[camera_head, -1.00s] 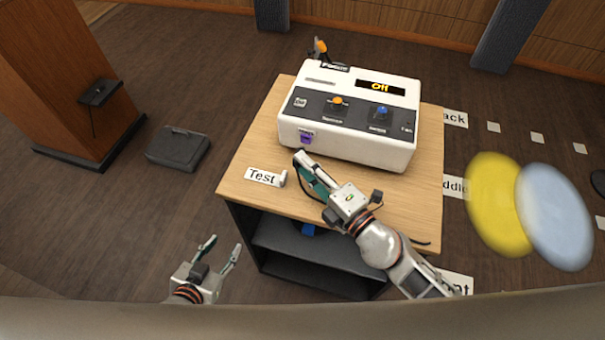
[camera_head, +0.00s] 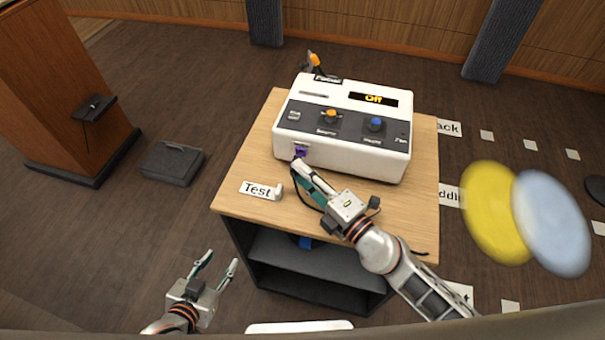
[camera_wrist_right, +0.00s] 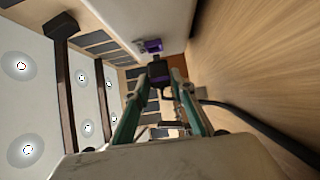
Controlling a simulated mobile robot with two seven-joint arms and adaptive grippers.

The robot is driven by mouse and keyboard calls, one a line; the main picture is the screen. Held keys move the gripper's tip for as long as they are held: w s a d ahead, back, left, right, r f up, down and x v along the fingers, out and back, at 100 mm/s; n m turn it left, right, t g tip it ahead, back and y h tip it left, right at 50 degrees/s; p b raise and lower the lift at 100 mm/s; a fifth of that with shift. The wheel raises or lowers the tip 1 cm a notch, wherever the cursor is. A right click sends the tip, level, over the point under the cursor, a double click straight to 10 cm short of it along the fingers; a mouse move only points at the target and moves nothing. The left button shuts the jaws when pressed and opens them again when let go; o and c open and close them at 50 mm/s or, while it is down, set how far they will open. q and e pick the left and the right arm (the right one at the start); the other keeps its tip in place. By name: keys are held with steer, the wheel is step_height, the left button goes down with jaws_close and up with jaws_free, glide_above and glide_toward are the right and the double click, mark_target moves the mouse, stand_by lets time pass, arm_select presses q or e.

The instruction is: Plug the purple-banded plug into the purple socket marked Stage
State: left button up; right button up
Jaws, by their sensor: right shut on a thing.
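The purple socket (camera_head: 300,150) is on the front face of the white control box (camera_head: 345,158), near its left end. My right gripper (camera_head: 299,166) is just in front of it, on the near side of the box. In the right wrist view the gripper (camera_wrist_right: 162,88) is shut on a dark plug with a purple band (camera_wrist_right: 159,76). The plug points at the purple socket (camera_wrist_right: 153,45), with a small gap seeming to show between them. A dark cable trails from the plug. My left gripper (camera_head: 220,268) is open and empty, left of the desk and low.
The box stands on a wooden desk (camera_head: 425,215) with open shelves. A Test label (camera_head: 256,190) and a small white hook (camera_head: 279,190) lie left of my right gripper. A black case (camera_head: 172,163) is on the floor.

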steer(key=shift+w+d+b, duration=0.15)
steer(key=shift+w+b, duration=0.05)
steer(key=shift+w, duration=0.3)
steer(key=shift+w+d+b, duration=0.15)
steer(key=shift+w, duration=0.35)
stand_by(1.6)
steer(key=shift+w+d+r, duration=0.1)
stand_by(0.5)
steer(key=o, duration=0.9)
steer(key=shift+c, duration=0.2)
steer(key=o, duration=0.3)
steer(key=shift+w, duration=0.1)
steer(key=shift+o, duration=0.2)
steer(key=v, duration=1.2)
steer(key=shift+s, duration=0.2)
